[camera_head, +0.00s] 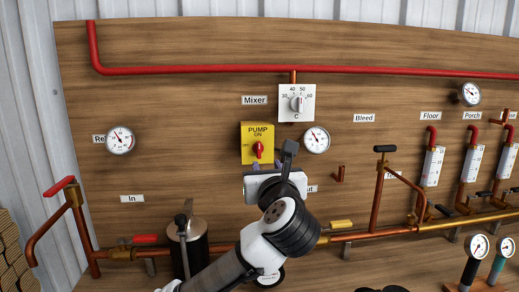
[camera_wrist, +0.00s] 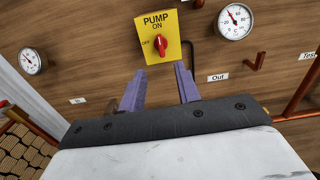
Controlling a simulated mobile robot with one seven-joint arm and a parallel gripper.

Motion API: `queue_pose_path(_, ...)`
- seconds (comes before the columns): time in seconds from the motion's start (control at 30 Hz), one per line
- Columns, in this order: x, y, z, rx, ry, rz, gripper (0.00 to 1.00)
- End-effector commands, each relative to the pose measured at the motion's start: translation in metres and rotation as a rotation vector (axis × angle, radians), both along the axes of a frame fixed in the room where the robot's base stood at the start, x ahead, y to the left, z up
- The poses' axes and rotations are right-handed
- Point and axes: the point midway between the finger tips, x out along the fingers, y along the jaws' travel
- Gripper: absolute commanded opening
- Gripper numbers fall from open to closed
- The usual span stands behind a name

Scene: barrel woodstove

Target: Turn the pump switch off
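The pump switch is a red knob (camera_head: 259,150) on a yellow plate (camera_head: 246,157) marked PUMP, with ON above the knob. In the wrist view the knob (camera_wrist: 160,45) stands upright, in line with ON, and OFF is printed to its left. My gripper (camera_head: 267,164) is just below the plate in the head view. In the wrist view its two purple fingers (camera_wrist: 159,72) are spread apart with nothing between them. They lie below the knob in the picture and appear clear of it.
A white mixer dial (camera_head: 297,103) and a round gauge (camera_head: 316,140) sit close to the right of the plate. A red pipe (camera_head: 200,69) runs above.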

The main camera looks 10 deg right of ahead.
Motion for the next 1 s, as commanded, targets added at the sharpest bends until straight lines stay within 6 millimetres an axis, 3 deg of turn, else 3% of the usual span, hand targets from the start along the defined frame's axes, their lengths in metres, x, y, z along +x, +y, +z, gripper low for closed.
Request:
queue_pose_path(0.23, 0.023, -0.001, -0.003, 0.031, 0.016, 0.011, 0.33)
queue_pose_path(0.7, 0.117, -0.001, -0.003, 0.029, 0.014, 0.009, 0.33)
queue_pose_path(1.0, 0.138, -0.001, -0.004, 0.029, 0.011, 0.007, 0.33)
